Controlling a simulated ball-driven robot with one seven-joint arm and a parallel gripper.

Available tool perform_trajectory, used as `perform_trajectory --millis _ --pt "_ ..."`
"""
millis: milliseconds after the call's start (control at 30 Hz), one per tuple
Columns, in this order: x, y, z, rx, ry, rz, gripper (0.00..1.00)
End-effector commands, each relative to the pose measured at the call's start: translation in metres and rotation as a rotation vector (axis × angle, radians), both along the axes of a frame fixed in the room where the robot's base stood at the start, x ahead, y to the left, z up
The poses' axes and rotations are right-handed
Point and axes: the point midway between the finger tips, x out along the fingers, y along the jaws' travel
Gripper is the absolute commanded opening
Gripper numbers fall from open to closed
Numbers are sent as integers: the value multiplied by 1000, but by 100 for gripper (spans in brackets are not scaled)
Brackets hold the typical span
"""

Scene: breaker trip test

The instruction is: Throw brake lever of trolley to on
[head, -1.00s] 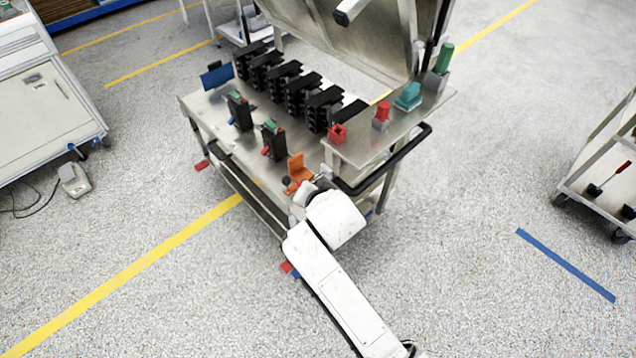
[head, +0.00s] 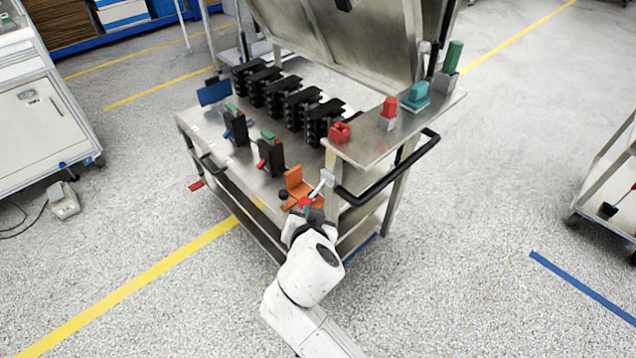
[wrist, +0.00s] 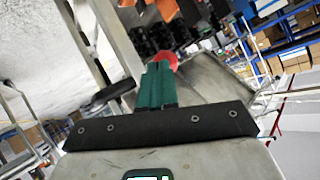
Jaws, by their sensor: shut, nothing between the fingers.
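The trolley (head: 225,150) is a metal cart with a raised back panel and a black push handle (head: 385,185). Beside the handle, a short pale lever (head: 322,184) slants down to a red end (head: 305,203); I take this as the brake lever. A round red knob also shows in the wrist view (wrist: 166,59), just beyond my fingertips. My gripper (head: 307,212) is at this red end, in front of the trolley's near edge. Its green fingers (wrist: 157,78) are shut with nothing between them. I cannot tell whether they touch the knob. The lever's base is partly hidden.
An orange bracket (head: 298,188) stands close to the left of the lever. Black breakers (head: 322,115) and two small switch units stand on the deck. A red button (head: 388,108) and a teal knob (head: 416,96) are on the side shelf.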

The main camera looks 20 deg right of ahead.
Motion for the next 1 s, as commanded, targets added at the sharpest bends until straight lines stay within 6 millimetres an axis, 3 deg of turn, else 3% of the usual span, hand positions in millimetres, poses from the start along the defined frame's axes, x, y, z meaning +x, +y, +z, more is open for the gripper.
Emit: perform_trajectory --millis 467,1000 --pt "0 0 1 2 0 1 0" --pt "0 0 17 2 0 1 0"
